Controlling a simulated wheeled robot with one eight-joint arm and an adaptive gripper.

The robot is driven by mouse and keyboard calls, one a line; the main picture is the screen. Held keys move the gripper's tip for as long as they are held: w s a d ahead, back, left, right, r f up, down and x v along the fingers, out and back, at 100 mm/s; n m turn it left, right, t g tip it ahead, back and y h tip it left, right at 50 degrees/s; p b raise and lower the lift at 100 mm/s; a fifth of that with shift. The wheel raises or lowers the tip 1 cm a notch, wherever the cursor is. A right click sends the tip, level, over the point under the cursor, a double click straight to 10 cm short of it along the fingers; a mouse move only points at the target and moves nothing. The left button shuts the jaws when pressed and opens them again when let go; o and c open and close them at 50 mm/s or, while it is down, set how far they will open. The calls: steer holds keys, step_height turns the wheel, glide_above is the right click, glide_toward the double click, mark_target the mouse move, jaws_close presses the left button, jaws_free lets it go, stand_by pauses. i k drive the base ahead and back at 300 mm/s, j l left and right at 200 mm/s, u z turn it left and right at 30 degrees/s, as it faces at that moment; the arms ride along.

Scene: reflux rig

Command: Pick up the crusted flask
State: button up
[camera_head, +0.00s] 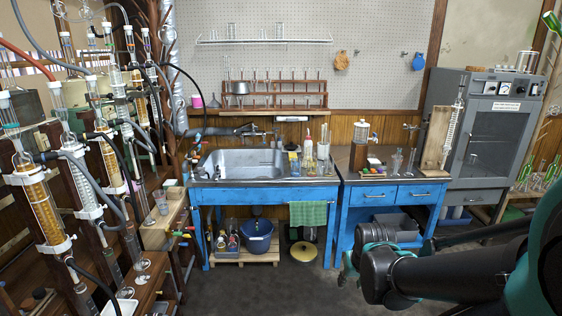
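I cannot pick out a crusted flask for certain in the head view. Small clear glass vessels (397,161) stand on the right blue bench, too small to tell whether any is crusted. My arm reaches in from the lower right, dark and teal. My gripper (349,268) seems to be at its far end, low in front of the right bench and mostly hidden behind the arm's dark joint. It is well below and apart from the bench top glassware. Its fingers do not show clearly enough to tell open from shut.
A steel sink (243,163) is set in the left blue bench. A grey oven (497,135) stands at right. Glass columns and hoses crowd the wooden rig (85,215) at left. A blue bucket (257,236) sits on a pallet below the sink. The middle floor is clear.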

mark_target(304, 164)
steer(key=i+u, duration=0.1)
steer(key=i, duration=0.4)
steer(key=i+l+u, duration=0.1)
steer(key=i, duration=0.4)
steer(key=i+l+u, duration=0.1)
steer(key=i, duration=0.45)
steer(key=i+l+u, duration=0.1)
steer(key=i, duration=0.4)
steer(key=i+l+u, duration=0.1)
steer(key=i+l, duration=0.15)
steer(key=i, duration=0.2)
steer(key=z, duration=0.5)
steer(key=k+j, duration=0.15)
steer(key=j, duration=0.25)
steer(key=k+j, duration=0.1)
steer(key=j, duration=0.25)
steer(key=k+j, duration=0.15)
steer(key=j, duration=0.25)
